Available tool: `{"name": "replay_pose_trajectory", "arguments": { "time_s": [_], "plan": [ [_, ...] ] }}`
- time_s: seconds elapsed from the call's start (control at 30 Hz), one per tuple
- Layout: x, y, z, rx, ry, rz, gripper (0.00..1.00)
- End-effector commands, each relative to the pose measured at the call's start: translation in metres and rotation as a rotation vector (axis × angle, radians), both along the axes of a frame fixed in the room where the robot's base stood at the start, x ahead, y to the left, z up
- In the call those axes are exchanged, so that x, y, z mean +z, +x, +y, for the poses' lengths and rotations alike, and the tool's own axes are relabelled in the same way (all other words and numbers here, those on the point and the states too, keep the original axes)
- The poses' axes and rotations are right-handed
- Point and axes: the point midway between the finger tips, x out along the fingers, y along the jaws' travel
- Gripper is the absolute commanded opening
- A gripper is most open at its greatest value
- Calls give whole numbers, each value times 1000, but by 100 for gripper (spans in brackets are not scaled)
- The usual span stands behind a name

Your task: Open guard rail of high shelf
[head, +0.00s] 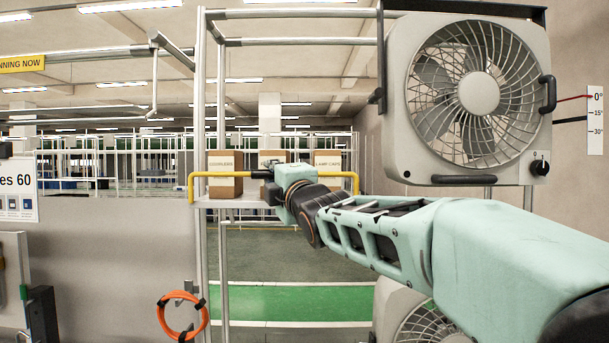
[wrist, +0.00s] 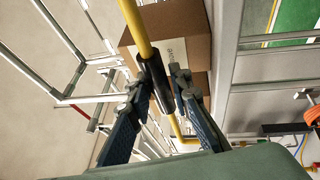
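The guard rail (head: 222,174) is a yellow bar that runs level across the front of the high shelf (head: 232,202), its ends bent back. Behind it stand several cardboard boxes, the right one labelled "Lamp caps" (head: 328,162). My gripper (head: 268,174) is at the middle of the rail in the head view, where my wrist partly hides it. In the wrist view the rail (wrist: 138,28) carries a black grip sleeve (wrist: 155,92). My gripper's fingers (wrist: 159,86) lie on both sides of this sleeve and appear closed on it. A box (wrist: 185,32) is just beyond.
A large grey fan (head: 478,90) hangs at the right, above my forearm. Metal posts (head: 222,100) frame the shelf. An orange hose coil (head: 182,315) hangs on the grey wall panel (head: 110,250) at lower left. Open floor with a green strip (head: 285,302) lies beyond.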

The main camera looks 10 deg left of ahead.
Motion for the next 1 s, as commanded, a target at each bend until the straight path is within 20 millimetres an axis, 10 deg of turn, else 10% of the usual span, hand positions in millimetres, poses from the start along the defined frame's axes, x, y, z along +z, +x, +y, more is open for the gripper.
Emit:
{"name": "replay_pose_trajectory", "arguments": {
  "time_s": [1.0],
  "plan": [
    [-9,-7,-2,0,25,-99,0]
  ]
}}
